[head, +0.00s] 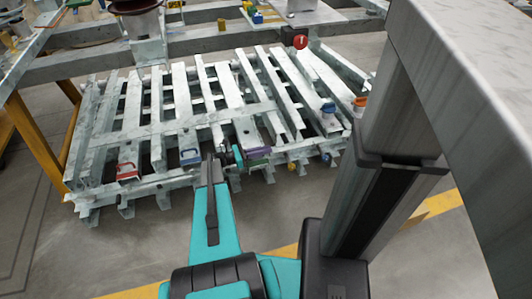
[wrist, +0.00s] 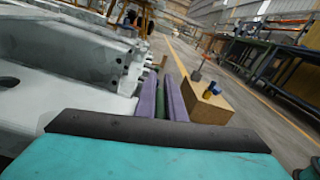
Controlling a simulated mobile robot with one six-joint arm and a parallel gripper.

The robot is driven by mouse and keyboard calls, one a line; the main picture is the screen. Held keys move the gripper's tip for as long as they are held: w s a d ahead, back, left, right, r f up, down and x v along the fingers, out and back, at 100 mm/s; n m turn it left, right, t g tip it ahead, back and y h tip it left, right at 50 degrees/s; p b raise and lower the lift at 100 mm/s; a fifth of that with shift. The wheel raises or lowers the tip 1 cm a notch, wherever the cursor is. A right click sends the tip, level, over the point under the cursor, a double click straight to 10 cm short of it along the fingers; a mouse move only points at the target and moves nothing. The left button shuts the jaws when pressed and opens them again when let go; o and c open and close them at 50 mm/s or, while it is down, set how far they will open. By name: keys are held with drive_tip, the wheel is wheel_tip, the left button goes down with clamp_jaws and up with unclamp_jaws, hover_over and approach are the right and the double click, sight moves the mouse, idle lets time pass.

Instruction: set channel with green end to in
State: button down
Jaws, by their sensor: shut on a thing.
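The channel with the green end (head: 238,155) lies in the front row of a grey metal frame, at its front edge in the head view. My gripper (head: 226,152) is at this green end, shut on it; the fingers partly hide it. A purple end (head: 258,154) sits just to its right, very close. The fingertips' exact contact is hard to see.
Another blue end (head: 328,108) and an orange end (head: 360,102) lie to the right. A red knob (head: 300,41) stands behind. Open floor lies in front.

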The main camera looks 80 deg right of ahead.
drive_tip(key=shift+w+d+p, duration=0.2)
drive_tip(key=shift+w+d, duration=0.1)
drive_tip(key=shift+d, duration=0.25)
drive_tip(key=shift+w+d+p, duration=0.2)
drive_tip(key=shift+w+d, duration=0.05)
drive_tip(key=shift+d, duration=0.25)
drive_tip(key=c, duration=1.8)
unclamp_jaws()
drive_tip(key=shift+a, duration=0.1)
drive_tip(key=shift+c, duration=0.2)
drive_tip(key=shift+s, duration=0.1)
drive_tip(key=shift+r+p, duration=0.3)
drive_tip(key=shift+r, duration=0.55)
wheel_tip(320, 180, up, 2)
drive_tip(key=shift+r+p, duration=0.15)
drive_tip(key=shift+p, duration=0.3)
drive_tip(key=s+a+r+p, duration=0.1)
drive_tip(key=s+a+p, duration=0.1)
drive_tip(key=a, duration=1.4)
